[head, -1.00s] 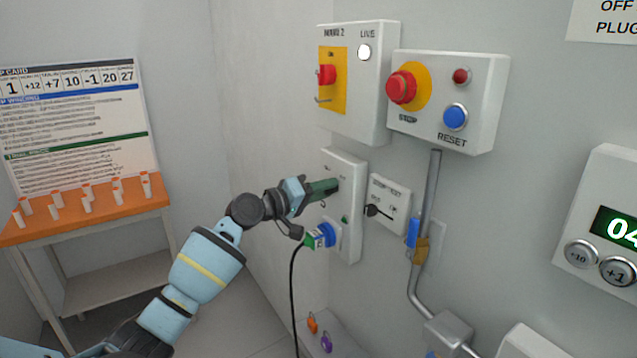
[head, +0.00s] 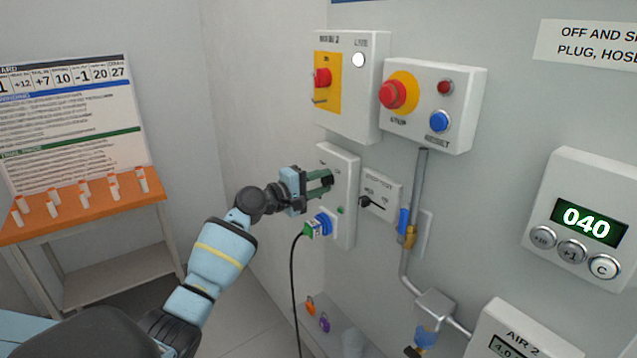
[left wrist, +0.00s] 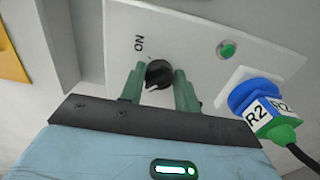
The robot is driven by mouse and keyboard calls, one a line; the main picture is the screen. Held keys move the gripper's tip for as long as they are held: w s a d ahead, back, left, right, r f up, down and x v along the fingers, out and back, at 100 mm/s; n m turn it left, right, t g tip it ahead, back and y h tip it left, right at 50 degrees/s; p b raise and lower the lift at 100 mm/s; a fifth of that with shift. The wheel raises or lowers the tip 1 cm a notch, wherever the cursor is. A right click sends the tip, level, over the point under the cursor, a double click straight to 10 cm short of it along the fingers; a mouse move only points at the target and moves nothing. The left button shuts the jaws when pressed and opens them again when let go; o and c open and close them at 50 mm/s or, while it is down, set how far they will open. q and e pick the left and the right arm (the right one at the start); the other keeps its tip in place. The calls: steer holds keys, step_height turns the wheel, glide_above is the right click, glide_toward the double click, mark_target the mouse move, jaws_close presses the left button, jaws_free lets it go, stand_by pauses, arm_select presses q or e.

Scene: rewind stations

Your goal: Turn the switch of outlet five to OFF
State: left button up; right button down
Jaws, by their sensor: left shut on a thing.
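The outlet panel (head: 344,165) is a pale box on the wall, with a black rotary switch (left wrist: 158,74) that shows in the left wrist view. An "ON" mark is printed beside the switch; its OFF mark and an outlet number are not readable. My left gripper (head: 322,182) is at the panel, its green fingers on both sides of the switch, shut on it. A green lamp (left wrist: 226,49) sits on the panel. Below it, a green and white plug marked R2 (left wrist: 266,114) is in the blue socket (left wrist: 247,95). My right gripper is not in view.
Above are a box with a red switch on yellow (head: 322,78) and a stop box (head: 462,75). A small panel (head: 381,195) and a conduit pipe (head: 418,190) are to the right. A black cable (head: 293,285) hangs from the plug. An orange table (head: 85,210) stands left.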

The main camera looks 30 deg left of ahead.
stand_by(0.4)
arm_select(q)
steer(key=o, duration=1)
steer(key=shift+v, duration=3.95)
